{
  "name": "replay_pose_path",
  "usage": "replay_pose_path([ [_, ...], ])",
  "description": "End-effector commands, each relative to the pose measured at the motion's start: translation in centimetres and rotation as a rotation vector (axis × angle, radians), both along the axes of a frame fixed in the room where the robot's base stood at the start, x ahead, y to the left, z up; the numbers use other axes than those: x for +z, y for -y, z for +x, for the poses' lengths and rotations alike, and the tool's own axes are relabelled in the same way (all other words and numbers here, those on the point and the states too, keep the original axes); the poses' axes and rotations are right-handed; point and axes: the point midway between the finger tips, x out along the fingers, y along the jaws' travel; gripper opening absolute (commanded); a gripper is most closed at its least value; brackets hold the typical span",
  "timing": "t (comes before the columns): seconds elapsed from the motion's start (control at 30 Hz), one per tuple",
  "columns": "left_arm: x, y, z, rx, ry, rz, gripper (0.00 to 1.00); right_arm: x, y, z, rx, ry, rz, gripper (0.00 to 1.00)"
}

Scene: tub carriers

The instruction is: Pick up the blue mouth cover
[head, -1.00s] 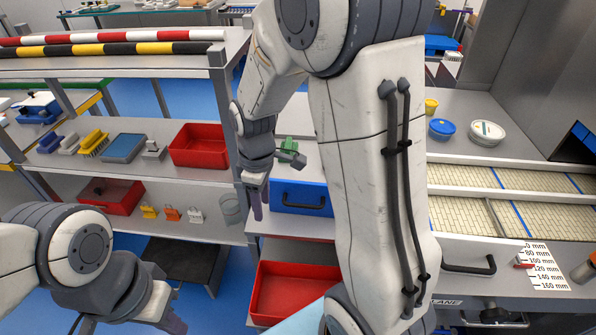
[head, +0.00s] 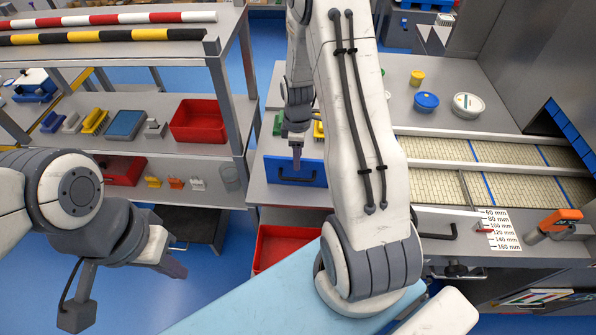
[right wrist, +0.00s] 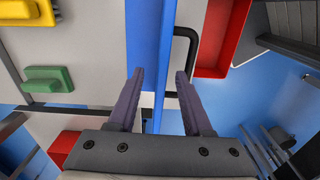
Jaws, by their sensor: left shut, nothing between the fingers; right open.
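My left gripper (head: 180,270) is low at the left, shut and empty, far from the cover.
A yellow cup (head: 417,77) stands behind the blue cover. My right arm crosses the head view left of it. Tiled channels (head: 450,181) run in front of it. Shelves with a red bin (head: 200,121) stand at the left. Green and yellow blocks (right wrist: 48,79) lie near my right gripper.

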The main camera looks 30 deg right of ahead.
Motion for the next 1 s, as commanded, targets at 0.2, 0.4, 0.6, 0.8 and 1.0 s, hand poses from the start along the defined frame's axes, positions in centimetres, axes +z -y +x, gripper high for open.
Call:
replay_pose_path([
  [0.2, 2.0, 0.0, 0.0, -0.003, 0.000, 0.000, 0.00, -2.3, -0.1, -0.3, 0.000, -0.005, 0.002, 0.50],
  [0.4, 2.5, 0.0, 0.0, -0.004, 0.000, 0.000, 0.00, -4.5, -0.1, -0.3, 0.000, -0.002, 0.000, 0.50],
  [0.6, 2.4, 0.0, 0.0, -0.004, 0.000, 0.000, 0.00, -4.9, -0.1, -0.2, 0.000, 0.000, 0.000, 0.50],
  [0.8, 2.4, 0.0, 0.0, -0.004, 0.000, 0.000, 0.00, -4.9, -0.1, -0.2, 0.000, 0.000, 0.000, 0.08],
  [1.0, 2.4, 0.0, 0.0, -0.004, 0.000, 0.000, 0.00, -4.9, -0.1, -0.2, -0.001, 0.000, 0.000, 0.00],
])
